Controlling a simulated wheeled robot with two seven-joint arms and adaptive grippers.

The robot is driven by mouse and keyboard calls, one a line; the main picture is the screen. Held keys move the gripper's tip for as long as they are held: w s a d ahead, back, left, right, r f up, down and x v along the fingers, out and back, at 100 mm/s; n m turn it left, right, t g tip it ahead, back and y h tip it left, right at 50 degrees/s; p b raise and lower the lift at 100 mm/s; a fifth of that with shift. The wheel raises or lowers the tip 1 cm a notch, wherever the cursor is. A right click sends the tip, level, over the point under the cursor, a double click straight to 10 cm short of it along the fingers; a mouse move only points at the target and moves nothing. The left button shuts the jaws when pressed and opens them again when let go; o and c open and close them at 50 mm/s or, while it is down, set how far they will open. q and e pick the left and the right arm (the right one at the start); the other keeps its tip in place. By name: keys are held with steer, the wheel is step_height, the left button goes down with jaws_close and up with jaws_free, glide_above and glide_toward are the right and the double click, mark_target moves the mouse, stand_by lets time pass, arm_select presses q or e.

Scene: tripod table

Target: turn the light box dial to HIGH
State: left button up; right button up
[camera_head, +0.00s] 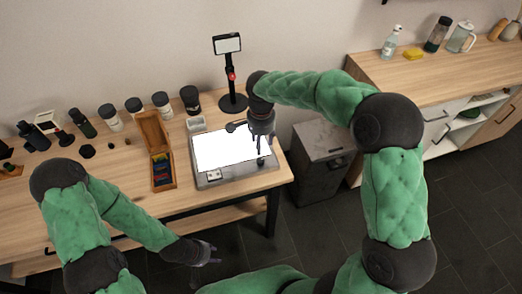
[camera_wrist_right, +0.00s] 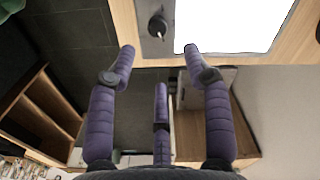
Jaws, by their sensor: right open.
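The light box (camera_head: 235,180) lies on the wooden table, a grey frame around a glowing white panel. Its dial, a dark round knob (camera_head: 261,161), sits at the right part of the frame; in the right wrist view the dial (camera_wrist_right: 157,27) shows a pale pointer mark, and I cannot read any labels. My right gripper (camera_head: 261,143) hangs over the right side of the box, close to the dial. In the right wrist view its fingers (camera_wrist_right: 160,60) are spread and empty, apart from the dial. My left gripper (camera_head: 212,254) is open and empty, in front of the table's front edge.
A black stand with a phone (camera_head: 228,43) rises behind the box. An open wooden case (camera_head: 153,130) is left of it, with several dark jars (camera_head: 162,104) behind. A small white item (camera_head: 214,175) sits on the frame. A dark bin (camera_head: 324,150) stands right of the table.

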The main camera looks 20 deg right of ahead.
steer(key=shift+r, duration=1.6)
